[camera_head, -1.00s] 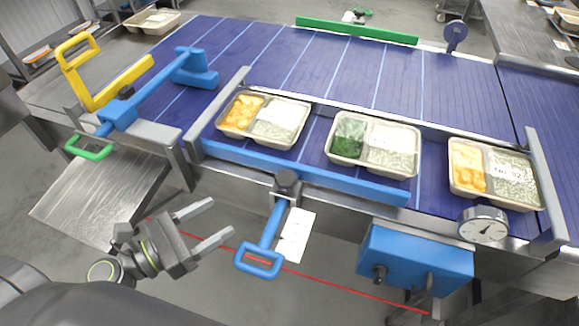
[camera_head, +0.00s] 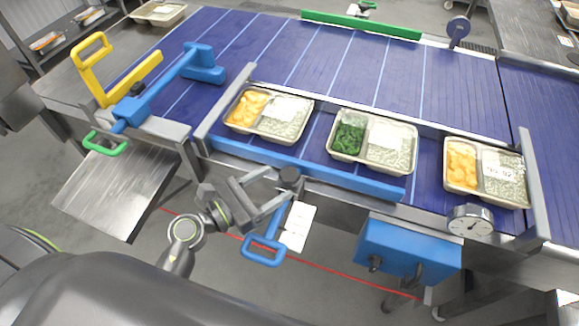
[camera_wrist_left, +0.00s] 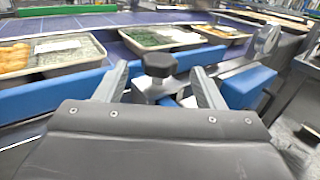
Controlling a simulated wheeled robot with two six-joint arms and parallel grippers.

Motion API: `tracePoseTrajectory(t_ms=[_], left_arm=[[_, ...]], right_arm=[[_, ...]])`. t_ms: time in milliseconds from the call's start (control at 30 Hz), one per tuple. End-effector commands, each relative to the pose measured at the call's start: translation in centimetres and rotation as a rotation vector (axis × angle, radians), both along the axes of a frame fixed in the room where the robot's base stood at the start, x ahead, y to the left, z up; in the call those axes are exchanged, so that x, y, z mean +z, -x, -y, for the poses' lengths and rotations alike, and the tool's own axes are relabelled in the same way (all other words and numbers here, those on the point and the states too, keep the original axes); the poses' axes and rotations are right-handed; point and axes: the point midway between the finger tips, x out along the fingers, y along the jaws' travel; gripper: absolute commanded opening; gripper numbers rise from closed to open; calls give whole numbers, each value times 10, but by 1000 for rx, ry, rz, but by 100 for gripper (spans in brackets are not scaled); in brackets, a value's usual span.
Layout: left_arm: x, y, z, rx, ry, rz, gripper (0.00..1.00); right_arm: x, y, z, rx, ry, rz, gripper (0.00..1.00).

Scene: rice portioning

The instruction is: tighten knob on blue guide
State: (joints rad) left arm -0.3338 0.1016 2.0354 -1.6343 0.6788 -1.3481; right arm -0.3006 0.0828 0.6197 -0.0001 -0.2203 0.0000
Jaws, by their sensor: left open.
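The blue guide (camera_head: 310,170) is a long blue bar along the near side of the belt, with a blue loop handle (camera_head: 263,250) hanging below it. Its dark knob (camera_head: 290,176) sits on a clamp at the conveyor edge, and the knob also shows in the left wrist view (camera_wrist_left: 159,65). My left gripper (camera_head: 271,190) is open, with its fingertips just left of the knob in the head view. In the wrist view the knob stands ahead, between the two fingers and seemingly beyond their tips. Contact cannot be told. My right gripper is not in view.
Several trays of food (camera_head: 372,142) stand on the blue belt behind the guide. A white card (camera_head: 299,228) hangs beside the handle. A round dial (camera_head: 470,222) and a blue box (camera_head: 408,247) are at right. A yellow handle (camera_head: 92,70) and a green handle (camera_head: 104,146) are at left.

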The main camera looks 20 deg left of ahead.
Motion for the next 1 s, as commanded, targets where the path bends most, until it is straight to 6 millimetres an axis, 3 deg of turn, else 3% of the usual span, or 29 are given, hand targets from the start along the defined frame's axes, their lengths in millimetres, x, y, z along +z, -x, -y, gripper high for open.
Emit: tracePoseTrajectory(t_ms=[100,300,700,1000], left_arm=[[3,-19,14,1,3,1,62],[1,-38,28,1,1,0,62],[0,-43,32,1,-1,1,62],[0,-43,31,1,-1,1,23]], right_arm=[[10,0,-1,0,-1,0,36],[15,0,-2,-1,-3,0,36],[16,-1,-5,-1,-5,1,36],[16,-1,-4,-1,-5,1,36]])
